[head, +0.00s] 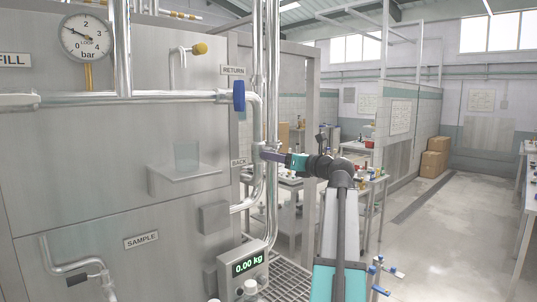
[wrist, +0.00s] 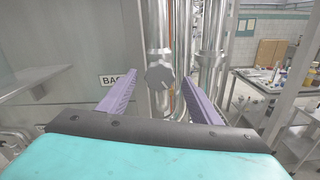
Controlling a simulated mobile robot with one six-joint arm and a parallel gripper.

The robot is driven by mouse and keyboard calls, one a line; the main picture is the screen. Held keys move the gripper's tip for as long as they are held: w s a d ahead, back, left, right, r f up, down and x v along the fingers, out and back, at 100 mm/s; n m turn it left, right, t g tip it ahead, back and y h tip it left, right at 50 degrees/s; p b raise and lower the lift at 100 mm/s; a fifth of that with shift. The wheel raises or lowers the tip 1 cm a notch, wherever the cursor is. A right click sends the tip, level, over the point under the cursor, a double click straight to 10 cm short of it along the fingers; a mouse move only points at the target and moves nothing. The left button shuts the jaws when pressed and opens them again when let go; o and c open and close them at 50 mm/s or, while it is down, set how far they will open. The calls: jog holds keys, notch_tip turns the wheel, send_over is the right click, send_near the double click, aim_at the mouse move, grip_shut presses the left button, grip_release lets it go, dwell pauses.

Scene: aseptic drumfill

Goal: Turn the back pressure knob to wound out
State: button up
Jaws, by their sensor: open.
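The back pressure knob (wrist: 160,76) is a grey, faceted knob on a vertical steel pipe, just right of the partly covered BACK label (wrist: 112,79) in the wrist view. My gripper (wrist: 159,79) is open, with one purple finger on each side of the knob in that picture. I see no clear contact, and I cannot tell how far the fingertips are from it. In the head view my gripper (head: 270,154) reaches left to the pipe beside the BACK label (head: 238,162). The knob is not clearly visible there.
A blue valve handle (head: 239,96) sits above on the RETURN line. A scale display (head: 249,263) reading 0.00 kg stands below. Another steel pipe (wrist: 211,55) runs close on the right, with a cluttered table (wrist: 280,80) beyond.

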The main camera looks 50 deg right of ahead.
jog(key=shift+w+d+p, duration=0.1)
jog(key=shift+w+p, duration=0.2)
jog(key=shift+w, duration=1.55)
jog(key=c, duration=0.9)
jog(key=shift+f, duration=0.15)
jog(key=shift+c, duration=0.7)
jog(key=shift+n, duration=0.3)
